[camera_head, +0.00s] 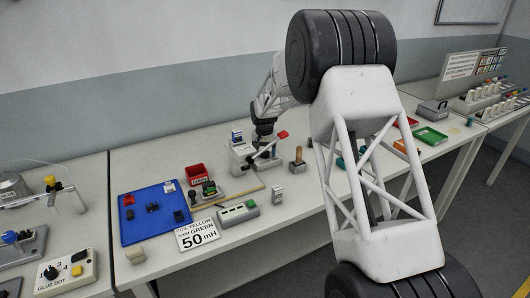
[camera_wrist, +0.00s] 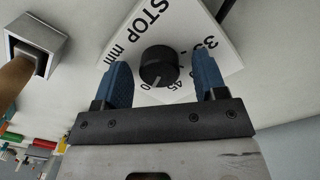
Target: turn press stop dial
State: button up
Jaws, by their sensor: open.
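The stop dial (camera_wrist: 158,66) is a round black knob in the wrist view. It sits on a white plate (camera_wrist: 190,22) printed with "STOP mm" and a number scale. My gripper (camera_wrist: 163,62) is open, with one blue finger on each side of the dial. Gaps show between the dial and both fingers; I cannot tell how deep the fingers reach. In the head view the light grey press (camera_head: 240,152) with a red-tipped lever (camera_head: 281,135) stands under my wrist. The dial and fingertips cannot be made out there.
A wooden handle in a square grey holder (camera_wrist: 38,38) is close on the left in the wrist view.

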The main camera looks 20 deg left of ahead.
jog(key=c, duration=0.9)
jog(key=shift+n, duration=0.4)
jog(key=n, duration=0.4)
jog(key=shift+n, duration=2)
jog(key=o, duration=0.9)
